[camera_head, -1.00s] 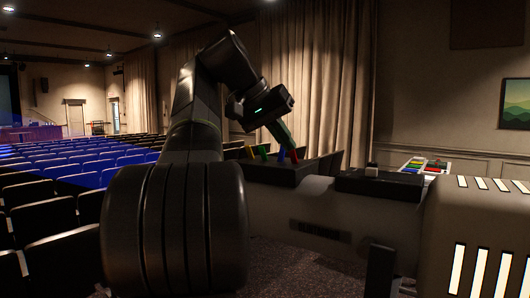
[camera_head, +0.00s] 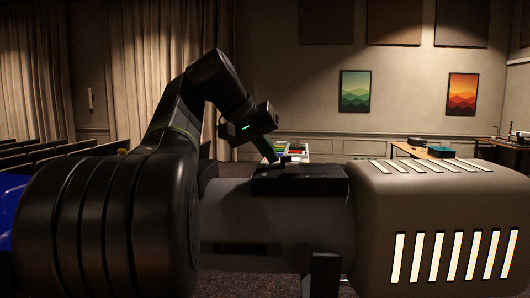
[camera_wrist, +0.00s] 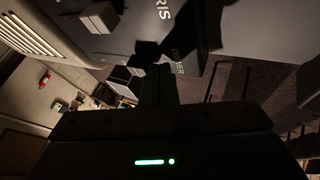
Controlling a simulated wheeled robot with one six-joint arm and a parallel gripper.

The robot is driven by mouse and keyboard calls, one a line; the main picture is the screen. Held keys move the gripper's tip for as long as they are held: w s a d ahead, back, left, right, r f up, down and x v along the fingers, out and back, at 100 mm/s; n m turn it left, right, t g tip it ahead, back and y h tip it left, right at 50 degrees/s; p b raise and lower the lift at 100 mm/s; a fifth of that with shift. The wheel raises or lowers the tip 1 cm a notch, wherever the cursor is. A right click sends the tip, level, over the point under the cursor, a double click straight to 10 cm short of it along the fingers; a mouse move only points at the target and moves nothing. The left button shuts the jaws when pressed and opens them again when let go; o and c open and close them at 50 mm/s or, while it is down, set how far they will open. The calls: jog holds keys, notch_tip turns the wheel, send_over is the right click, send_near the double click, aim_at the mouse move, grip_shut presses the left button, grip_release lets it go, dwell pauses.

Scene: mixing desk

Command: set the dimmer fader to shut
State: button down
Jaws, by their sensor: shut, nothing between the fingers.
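The black control panel (camera_head: 310,186) sits on top of a large grey lamp-like housing in the head view. A small pale cap (camera_head: 289,160) stands on it. In the wrist view the grey panel face (camera_wrist: 235,32) carries lettering ending in "RIS" and a partly covered label ending in "ER". A pale grey block-shaped cap (camera_wrist: 100,17) stands near the upper left. My gripper (camera_head: 274,158) is shut and empty, pointing down at the panel's left end; its dark fingers (camera_wrist: 157,75) reach beside the "ER" label. Contact with a fader cannot be told; the dimmer fader is not clearly seen.
The pale housing (camera_head: 430,205) with bright slots fills the right. A tray with coloured pieces (camera_head: 292,147) lies behind the panel. A wooden table (camera_head: 435,153) stands at the back right. Dark auditorium seats (camera_head: 60,152) are at the left.

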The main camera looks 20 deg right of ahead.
jog(key=s+d+p, duration=0.1)
jog(key=d, duration=0.1)
jog(key=s+d, duration=0.2)
jog(key=d, duration=0.1)
jog(key=s+d+p, duration=0.1)
jog(key=d, duration=0.2)
jog(key=shift+s+r+p, duration=0.2)
jog(key=shift+p, duration=0.1)
